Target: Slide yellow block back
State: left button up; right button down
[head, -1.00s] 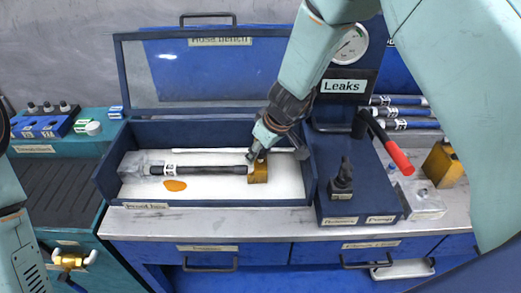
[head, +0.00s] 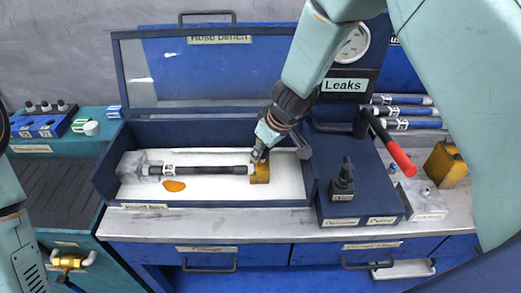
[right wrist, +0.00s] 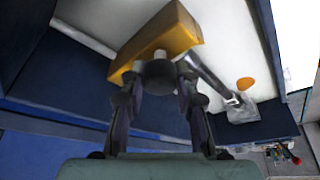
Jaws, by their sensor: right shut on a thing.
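The yellow block (head: 260,174) stands in the open blue box (head: 104,178), at the right end of a black hose (head: 205,170). My right gripper (head: 258,154) reaches down to it from above. In the right wrist view, the gripper (right wrist: 156,82) is shut on a dark round part at the near side of the yellow block (right wrist: 162,38). The hose's pale right end shows beside the block; whether they touch is hard to tell. The hose's left end sits at a clear grey fitting (head: 130,166). My left arm shows at the left edge, its gripper out of view.
A white rod lies along the box's back. An orange puddle (head: 174,186) is on the white floor. The raised clear lid (head: 160,75) stands behind. Right of the box are a black valve (head: 344,178), a red-handled lever (head: 400,158) and a gauge (head: 354,44).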

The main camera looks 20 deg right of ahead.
jog(key=d, duration=0.2)
jog(key=s+d+b, duration=0.1)
jog(key=d, duration=0.1)
jog(key=shift+s, duration=0.15)
jog(key=c, duration=1)
grip_release()
jog(key=v, duration=1.2)
